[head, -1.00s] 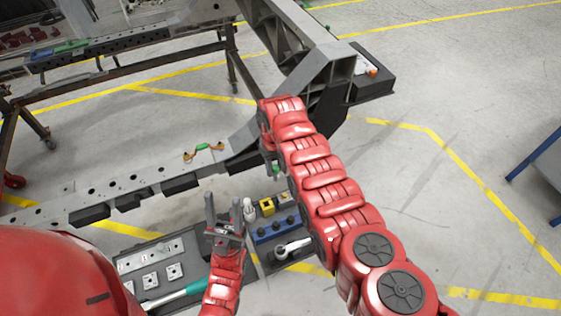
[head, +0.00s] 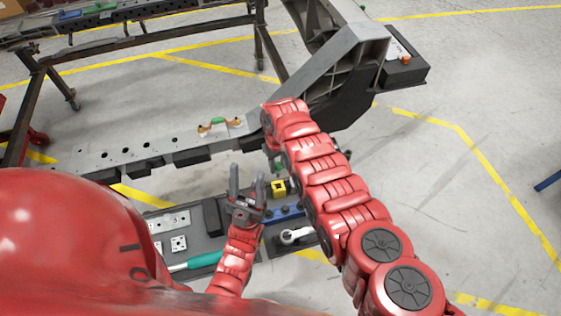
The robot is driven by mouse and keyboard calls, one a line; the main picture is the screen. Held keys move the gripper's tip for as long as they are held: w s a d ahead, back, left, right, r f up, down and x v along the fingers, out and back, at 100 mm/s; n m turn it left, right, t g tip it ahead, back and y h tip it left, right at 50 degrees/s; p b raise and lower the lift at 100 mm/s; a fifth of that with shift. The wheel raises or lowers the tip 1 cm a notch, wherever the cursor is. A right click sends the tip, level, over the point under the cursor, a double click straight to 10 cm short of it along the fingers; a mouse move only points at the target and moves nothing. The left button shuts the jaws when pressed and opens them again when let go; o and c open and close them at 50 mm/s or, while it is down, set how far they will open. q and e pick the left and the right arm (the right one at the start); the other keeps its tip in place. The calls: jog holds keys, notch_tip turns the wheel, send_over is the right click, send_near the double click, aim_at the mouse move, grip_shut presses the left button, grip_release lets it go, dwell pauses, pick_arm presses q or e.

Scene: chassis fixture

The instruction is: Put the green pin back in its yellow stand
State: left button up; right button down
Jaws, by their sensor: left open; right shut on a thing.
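The yellow stand (head: 279,187) is a small yellow block with a dark opening, on the tray below the chassis beam. A small green part of the pin (head: 278,169) shows just above the stand, at the end of my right arm. My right gripper (head: 273,155) points down there and is shut on the pin; its fingers are mostly hidden by the arm. Whether the pin touches the stand I cannot tell. My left gripper (head: 247,176) is open and empty, fingers up, just left of the stand in the picture.
The grey chassis beam (head: 130,153) runs behind the tray, with an orange-and-green part (head: 219,124) on it. The tray holds a blue block (head: 287,211), a ratchet-like tool (head: 296,235), a teal-handled tool (head: 195,262) and metal plates (head: 178,243). Open floor lies right.

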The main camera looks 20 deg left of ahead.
aim_at(278, 176)
jog(key=shift+f+b, duration=0.6)
jog(key=shift+f, duration=0.05)
notch_tip(278, 176, down, 4)
jog(key=b, duration=0.4)
jog(key=shift+f, duration=0.1)
dwell(0.8)
jog(key=shift+f+b, duration=1.2)
jog(key=shift+f+b, duration=1.15)
jog(key=shift+c, duration=2.3)
grip_release()
jog(key=shift+c, duration=0.7)
